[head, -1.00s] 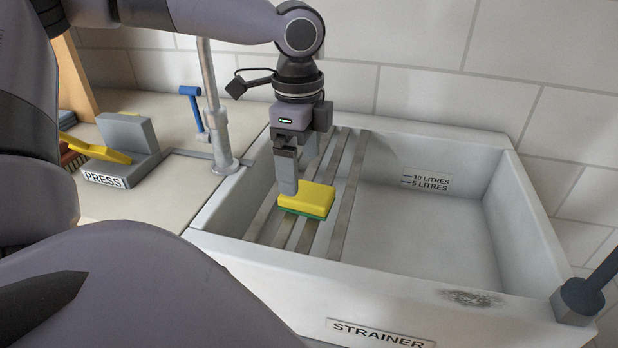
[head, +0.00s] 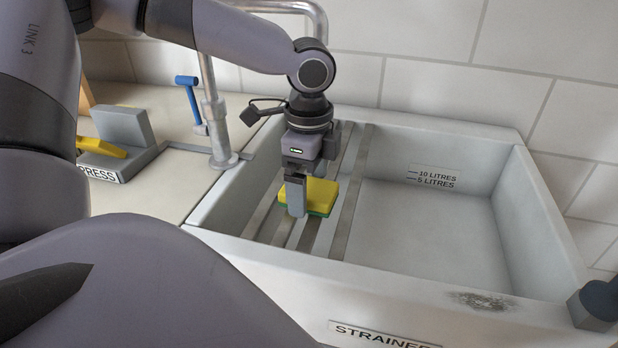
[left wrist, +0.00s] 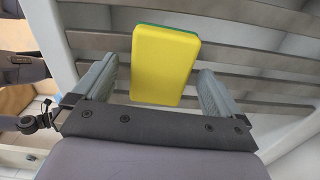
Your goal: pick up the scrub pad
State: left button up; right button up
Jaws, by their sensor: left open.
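The scrub pad (head: 321,196) is yellow with a green underside and lies on the metal slats across the left part of the sink. My left gripper (head: 297,200) points down at the pad, and its near finger hides the pad's left part in the head view. In the left wrist view the pad (left wrist: 165,65) shows between the two spread fingers of the left gripper (left wrist: 160,88), with a gap on each side. The gripper is open and holds nothing.
The sink (head: 520,215) has a raised front wall with a STRAINER label (head: 385,335). Its right part is empty. A tap post (head: 217,125) rises at the sink's left edge. A grey press (head: 125,130) with a yellow handle and a blue-handled tool (head: 192,100) are on the counter.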

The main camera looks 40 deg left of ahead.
aim_at(310, 186)
pick_arm(q)
jog(key=c, duration=1.1)
jog(key=shift+r, duration=0.55)
notch_tip(310, 186, up, 2)
jog(key=shift+w+r+p, duration=0.1)
jog(key=shift+r+p, duration=0.1)
jog(key=shift+p, duration=0.3)
jog(key=shift+s+d+b, duration=1.25)
jog(key=shift+s+d, duration=0.2)
jog(key=shift+s, duration=1.2)
jog(key=shift+s+d+b, duration=1.3)
jog(key=shift+s+d, duration=0.15)
jog(key=shift+s, duration=1.2)
jog(key=shift+s+d+b, duration=1.25)
jog(key=shift+s+d, duration=0.2)
jog(key=shift+s, duration=1.2)
